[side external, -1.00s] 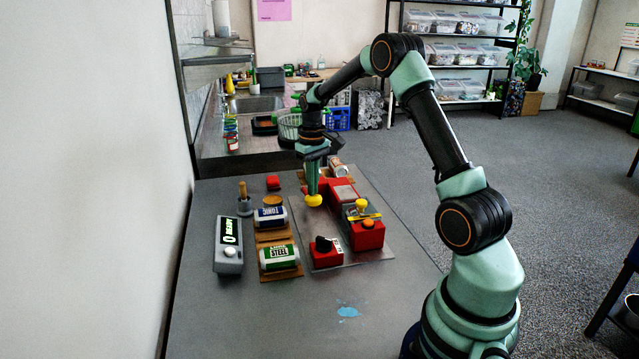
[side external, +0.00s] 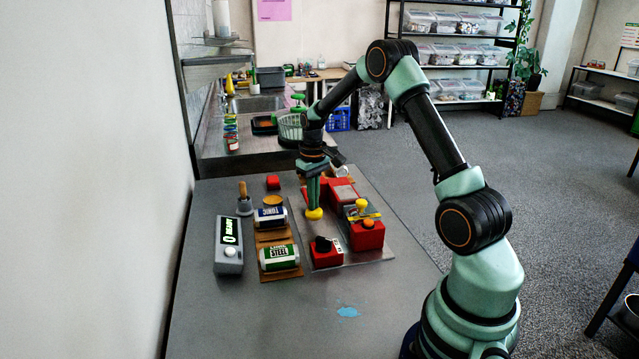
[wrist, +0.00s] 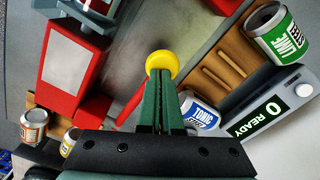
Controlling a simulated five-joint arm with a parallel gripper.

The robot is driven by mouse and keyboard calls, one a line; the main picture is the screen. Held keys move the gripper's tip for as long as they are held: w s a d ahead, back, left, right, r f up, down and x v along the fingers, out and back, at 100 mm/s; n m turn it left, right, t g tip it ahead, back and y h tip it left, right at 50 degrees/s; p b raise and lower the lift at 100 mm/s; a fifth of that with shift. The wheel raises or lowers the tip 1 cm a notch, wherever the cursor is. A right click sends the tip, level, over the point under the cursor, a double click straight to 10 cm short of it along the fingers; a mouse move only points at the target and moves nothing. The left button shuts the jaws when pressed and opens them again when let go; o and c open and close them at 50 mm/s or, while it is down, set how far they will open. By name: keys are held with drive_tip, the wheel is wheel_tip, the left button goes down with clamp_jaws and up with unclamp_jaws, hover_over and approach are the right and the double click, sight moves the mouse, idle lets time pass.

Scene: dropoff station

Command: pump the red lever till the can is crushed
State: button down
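The red lever's arm (wrist: 130,106) slants up to its round yellow knob (wrist: 161,62) in the wrist view; the knob also shows in the side view (side external: 314,214). My gripper (wrist: 160,82) has its two green fingers nearly together, tips at the knob; the knob shows beyond them, not between them. The red crusher (side external: 341,192) with a pale plate on top stands just right of the knob. A blue TONIC can (side external: 271,217) and a green LIME STEEL can (side external: 279,257) lie on wooden racks to the left.
A grey counter box (side external: 229,246) reads 0 READY. Red boxes with a black knob (side external: 323,246) and an orange button (side external: 368,224) stand at the plate's front. An orange can (wrist: 33,126) and a yellow can (wrist: 70,142) are beyond the crusher.

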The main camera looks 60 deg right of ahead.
drive_tip(key=shift+f, duration=0.1)
drive_tip(key=shift+f, duration=1.15)
drive_tip(key=shift+w+d+r, duration=0.15)
drive_tip(key=shift+r, duration=1.15)
drive_tip(key=shift+w+d+r, duration=0.1)
drive_tip(key=shift+w+r, duration=0.05)
drive_tip(key=shift+r, duration=1.15)
drive_tip(key=shift+w+d+r, duration=0.15)
drive_tip(key=shift+r, duration=1.15)
drive_tip(key=shift+f, duration=0.15)
drive_tip(key=shift+s+a+f, duration=0.15)
drive_tip(key=shift+f, duration=0.5)
drive_tip(key=shift+s+a+f, duration=0.15)
drive_tip(key=shift+f, duration=0.45)
